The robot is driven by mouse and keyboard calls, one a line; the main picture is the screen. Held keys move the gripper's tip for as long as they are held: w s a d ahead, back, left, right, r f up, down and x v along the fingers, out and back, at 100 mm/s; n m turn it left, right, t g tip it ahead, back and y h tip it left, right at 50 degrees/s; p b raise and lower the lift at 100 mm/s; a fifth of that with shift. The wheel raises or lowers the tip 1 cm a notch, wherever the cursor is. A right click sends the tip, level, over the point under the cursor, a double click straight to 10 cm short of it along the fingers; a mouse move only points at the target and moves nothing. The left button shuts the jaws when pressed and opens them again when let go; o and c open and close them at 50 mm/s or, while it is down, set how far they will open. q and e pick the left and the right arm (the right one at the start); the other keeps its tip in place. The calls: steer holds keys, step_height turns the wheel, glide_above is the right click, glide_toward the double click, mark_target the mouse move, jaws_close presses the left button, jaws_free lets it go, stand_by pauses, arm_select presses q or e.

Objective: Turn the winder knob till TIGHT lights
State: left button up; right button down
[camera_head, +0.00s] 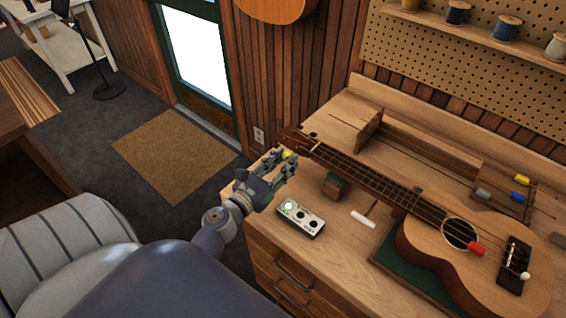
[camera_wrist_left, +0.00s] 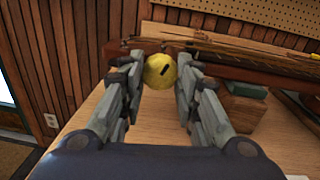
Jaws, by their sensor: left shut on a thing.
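The yellow round winder knob (camera_head: 288,154) is at the headstock end of the ukulele (camera_head: 430,235). In the left wrist view the knob (camera_wrist_left: 160,71) shows a short dark mark, slanting slightly. My left gripper (camera_head: 284,163) is shut on the knob, with one finger on each side of it. A small pale box (camera_head: 300,219) with dark round spots lies on the bench in front of the neck. One pale greenish round spot shows at its left end; its lettering is too small to read. My right gripper is out of view.
The ukulele lies on a green mat (camera_head: 418,284), its neck on a wooden block (camera_head: 335,188). A white piece (camera_head: 363,219) and colour-handled tools (camera_head: 521,180) lie on the wooden bench (camera_head: 350,262). Spools (camera_head: 508,27) stand on a shelf behind.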

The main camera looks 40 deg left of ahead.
arm_select(q)
steer(key=m+b, duration=0.2)
steer(key=m, duration=0.1)
steer(key=m+b, duration=0.1)
steer(key=shift+f+m, duration=0.25)
steer(key=shift+m, duration=0.15)
steer(key=m+b, duration=0.2)
steer(key=m, duration=0.1)
steer(key=shift+m+b, duration=0.3)
steer(key=shift+b, duration=0.05)
steer(key=m+b, duration=0.1)
steer(key=m, duration=0.2)
steer(key=shift+m+b, duration=0.35)
steer(key=shift+m, duration=0.05)
steer(key=m+b, duration=0.1)
steer(key=m, duration=0.1)
steer(key=shift+m+h, duration=0.3)
steer(key=shift+m, duration=0.1)
steer(key=m, duration=0.2)
steer(key=shift+r+m+t, duration=0.1)
steer(key=shift+m+t, duration=0.2)
steer(key=shift+m, duration=0.1)
steer(key=m, duration=0.2)
steer(key=shift+m, duration=0.4)
steer(key=shift+a+m+h, duration=0.1)
steer(key=shift+m+h, duration=0.3)
steer(key=shift+m, duration=1.1)
